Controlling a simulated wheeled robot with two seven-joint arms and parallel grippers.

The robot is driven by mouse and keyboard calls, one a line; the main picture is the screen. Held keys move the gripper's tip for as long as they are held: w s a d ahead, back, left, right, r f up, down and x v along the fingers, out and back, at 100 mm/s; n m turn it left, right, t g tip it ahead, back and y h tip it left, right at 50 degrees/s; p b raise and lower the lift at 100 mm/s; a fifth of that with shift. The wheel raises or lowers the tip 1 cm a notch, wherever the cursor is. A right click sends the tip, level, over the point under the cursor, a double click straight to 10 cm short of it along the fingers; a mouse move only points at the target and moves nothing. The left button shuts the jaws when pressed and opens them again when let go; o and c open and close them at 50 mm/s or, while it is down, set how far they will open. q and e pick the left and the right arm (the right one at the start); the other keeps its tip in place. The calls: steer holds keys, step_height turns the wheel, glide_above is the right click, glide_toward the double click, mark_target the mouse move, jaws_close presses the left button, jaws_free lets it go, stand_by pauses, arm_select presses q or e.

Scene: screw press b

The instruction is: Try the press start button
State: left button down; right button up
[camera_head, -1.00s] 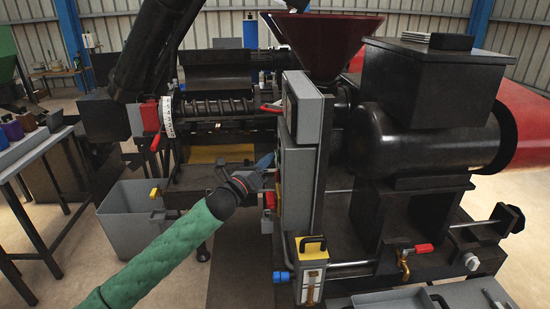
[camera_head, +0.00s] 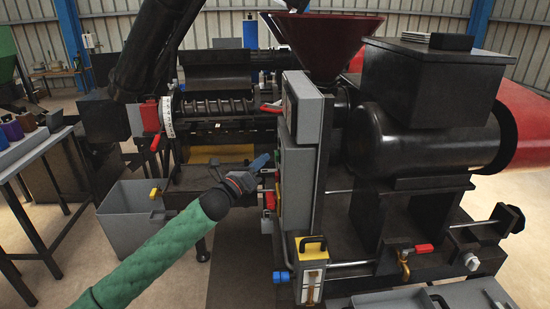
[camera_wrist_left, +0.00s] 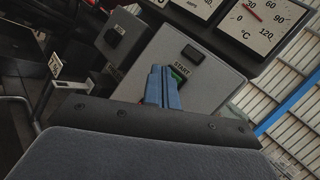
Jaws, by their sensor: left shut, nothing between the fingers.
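The press (camera_head: 420,140) is a large dark machine with a grey control box (camera_head: 298,190) on its left side. In the left wrist view a light grey panel (camera_wrist_left: 205,75) carries a green start button (camera_wrist_left: 181,73) under a START label. My left gripper (camera_head: 262,161) is beside the control box. Its blue fingers (camera_wrist_left: 162,85) are shut with nothing between them, and their tips overlap the button's left edge in the wrist view. I cannot tell whether they touch it. My right gripper is not in view.
Two dials (camera_wrist_left: 262,22) and a dark rectangular part (camera_wrist_left: 193,54) lie above the button. A grey bin (camera_head: 135,222) stands at the left on the floor. A red-handled lever (camera_head: 270,107) sticks out above my left gripper. A table (camera_head: 30,152) is at far left.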

arm_select(q)
steer(key=a, duration=0.5)
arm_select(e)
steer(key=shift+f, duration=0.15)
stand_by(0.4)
